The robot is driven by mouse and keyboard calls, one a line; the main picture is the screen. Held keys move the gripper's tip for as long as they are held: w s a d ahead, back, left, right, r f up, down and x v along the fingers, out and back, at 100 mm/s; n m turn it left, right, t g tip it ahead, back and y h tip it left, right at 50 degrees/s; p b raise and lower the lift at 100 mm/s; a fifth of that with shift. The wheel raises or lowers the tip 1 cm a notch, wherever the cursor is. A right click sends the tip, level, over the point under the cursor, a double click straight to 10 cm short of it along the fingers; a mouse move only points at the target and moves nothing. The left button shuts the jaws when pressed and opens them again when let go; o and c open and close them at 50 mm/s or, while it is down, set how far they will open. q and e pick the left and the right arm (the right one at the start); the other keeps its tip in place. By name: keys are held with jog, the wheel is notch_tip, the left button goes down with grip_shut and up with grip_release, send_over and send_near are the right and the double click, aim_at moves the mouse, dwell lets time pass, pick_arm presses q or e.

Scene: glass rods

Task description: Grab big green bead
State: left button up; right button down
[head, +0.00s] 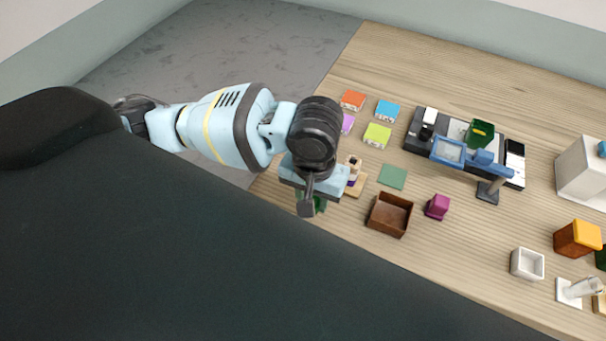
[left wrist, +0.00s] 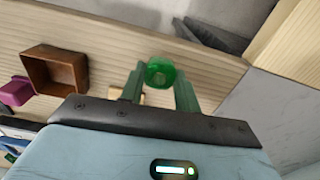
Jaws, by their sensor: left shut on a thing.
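The big green bead (left wrist: 160,73) is between the two fingertips of my left gripper (left wrist: 160,85) in the left wrist view. The gripper is shut on it. In the head view my left gripper (head: 312,203) is near the table's front edge, left of the brown box, and the bead shows only as a bit of green, mostly hidden by the gripper. My right gripper is not in view.
A brown open box (head: 390,214) stands right of the gripper, with a purple block (head: 437,206) beyond it. A green square (head: 393,176) and several coloured boxes lie farther back. A machine with a blue frame (head: 447,152) stands behind. A white cup (head: 527,263) is at right.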

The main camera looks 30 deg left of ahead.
pick_arm(q)
jog(key=s+d, duration=0.5)
jog(key=s, duration=0.1)
jog(key=shift+d+r+p, duration=0.25)
jog(key=shift+r+p, duration=0.15)
